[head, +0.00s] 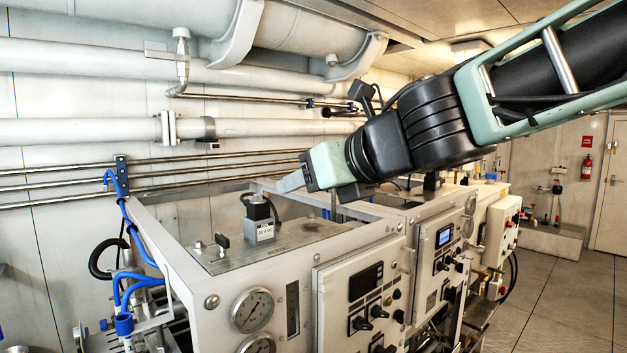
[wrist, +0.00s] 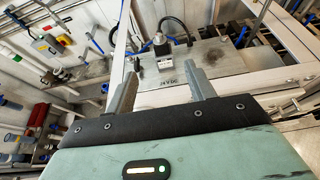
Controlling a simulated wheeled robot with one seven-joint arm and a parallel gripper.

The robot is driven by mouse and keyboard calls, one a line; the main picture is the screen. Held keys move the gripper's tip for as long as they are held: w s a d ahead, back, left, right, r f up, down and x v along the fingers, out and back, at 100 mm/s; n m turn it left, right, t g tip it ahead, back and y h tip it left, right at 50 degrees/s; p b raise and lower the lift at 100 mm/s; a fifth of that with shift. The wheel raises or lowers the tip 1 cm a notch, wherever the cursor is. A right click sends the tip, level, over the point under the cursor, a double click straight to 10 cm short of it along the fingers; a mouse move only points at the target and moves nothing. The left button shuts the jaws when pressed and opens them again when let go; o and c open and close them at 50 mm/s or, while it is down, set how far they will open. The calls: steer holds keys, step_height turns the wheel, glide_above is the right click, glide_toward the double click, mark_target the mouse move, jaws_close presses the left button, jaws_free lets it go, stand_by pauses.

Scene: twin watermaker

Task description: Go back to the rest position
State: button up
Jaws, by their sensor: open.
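My gripper (head: 291,182) hangs over the metal top of the watermaker cabinet (head: 330,237), held at the end of my arm, which reaches in from the upper right. In the wrist view its two grey fingers (wrist: 162,88) stand apart with nothing between them. A small grey block with a black top (head: 264,222) stands on the cabinet top, below and left of the fingers in the head view. In the wrist view this block (wrist: 163,52) lies beyond the fingertips, apart from them.
Pressure gauges (head: 252,310) and control panels (head: 368,303) line the cabinet front. Blue hoses (head: 128,220) run at its left. Pipes (head: 90,132) cross the wall behind. Open floor (head: 560,290) lies at the right, with a fire extinguisher (head: 587,167) and a door (head: 612,185) beyond.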

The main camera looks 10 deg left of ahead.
steer(key=shift+s+d, duration=0.15)
steer(key=shift+d, duration=0.1)
steer(key=s+d+f+m+h+b, duration=0.2)
steer(key=d+f+m+h+b, duration=0.3)
steer(key=f+m, duration=0.55)
steer(key=s+d+f+m+h+b, duration=0.1)
steer(key=s+d+f+m+b, duration=0.15)
steer(key=d+f+m, duration=0.6)
steer(key=s+d+f+m+g+h+b, duration=0.2)
steer(key=s+d+f+m+g+b, duration=0.1)
steer(key=s+f+m, duration=0.6)
steer(key=s+d+f+m+g+h+b, duration=0.2)
steer(key=s+d+f+m+g+b, duration=0.2)
steer(key=s+d+f+m, duration=0.3)
steer(key=s+f+m+g, duration=0.1)
steer(key=s+f+m, duration=0.2)
steer(key=f, duration=0.3)
steer(key=shift+s+d+m, duration=0.2)
steer(key=shift+s+m, duration=0.05)
steer(key=shift+m, duration=0.15)
